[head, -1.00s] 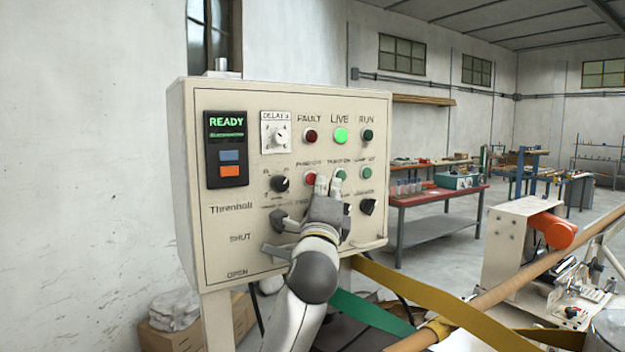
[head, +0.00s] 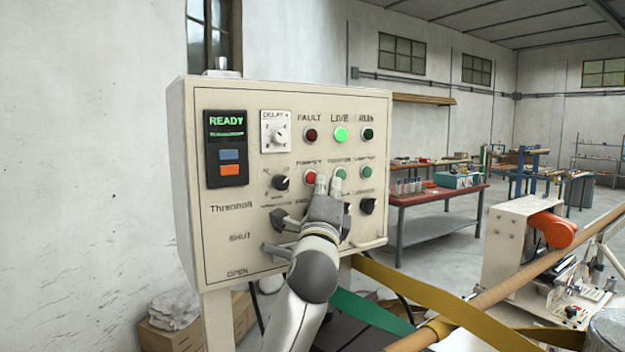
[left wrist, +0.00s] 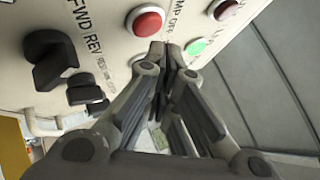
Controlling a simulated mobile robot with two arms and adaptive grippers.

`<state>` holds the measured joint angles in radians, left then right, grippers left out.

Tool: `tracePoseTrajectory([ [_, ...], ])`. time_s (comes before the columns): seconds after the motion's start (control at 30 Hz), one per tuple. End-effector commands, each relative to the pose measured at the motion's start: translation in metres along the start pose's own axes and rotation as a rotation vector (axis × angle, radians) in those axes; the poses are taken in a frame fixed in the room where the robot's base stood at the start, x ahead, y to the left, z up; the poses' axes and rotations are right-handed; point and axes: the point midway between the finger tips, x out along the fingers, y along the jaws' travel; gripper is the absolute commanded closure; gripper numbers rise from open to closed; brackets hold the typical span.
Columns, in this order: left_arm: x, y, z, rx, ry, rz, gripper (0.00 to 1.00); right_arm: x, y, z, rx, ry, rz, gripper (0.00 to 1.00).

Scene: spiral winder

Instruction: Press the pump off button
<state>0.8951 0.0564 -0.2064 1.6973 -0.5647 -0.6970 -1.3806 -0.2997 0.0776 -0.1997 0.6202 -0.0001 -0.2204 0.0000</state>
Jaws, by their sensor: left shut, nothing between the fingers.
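The control panel (head: 225,262) is an upright cream box. The pump off button (head: 309,177) is red, in the row below the fault lamp. It also shows in the left wrist view (left wrist: 145,22), with its label partly visible beside it. My left gripper (head: 328,180) is at the panel face with its fingertips close together, just right of the red button and overlapping the lower part of a green button (head: 340,173). In the left wrist view the shut fingertips (left wrist: 166,50) lie beside the red button; I cannot tell whether they touch the panel. My right gripper is not in view.
The live lamp (head: 340,135) is lit green and the screen (head: 226,122) reads READY. A black selector knob (left wrist: 50,60) projects near the gripper. A long tube (head: 510,285) and a yellow strap (head: 430,297) lie low at the right. A red-topped bench (head: 440,196) stands behind.

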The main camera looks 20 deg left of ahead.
Motion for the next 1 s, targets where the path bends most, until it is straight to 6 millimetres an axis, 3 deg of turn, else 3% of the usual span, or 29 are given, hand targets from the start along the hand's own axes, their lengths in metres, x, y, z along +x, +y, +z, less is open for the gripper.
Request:
tracePoseTrajectory([
  [1.0,0.0075,0.0051,0.0056,0.000,0.000,0.000,1.00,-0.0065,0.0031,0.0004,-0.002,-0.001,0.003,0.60],
])
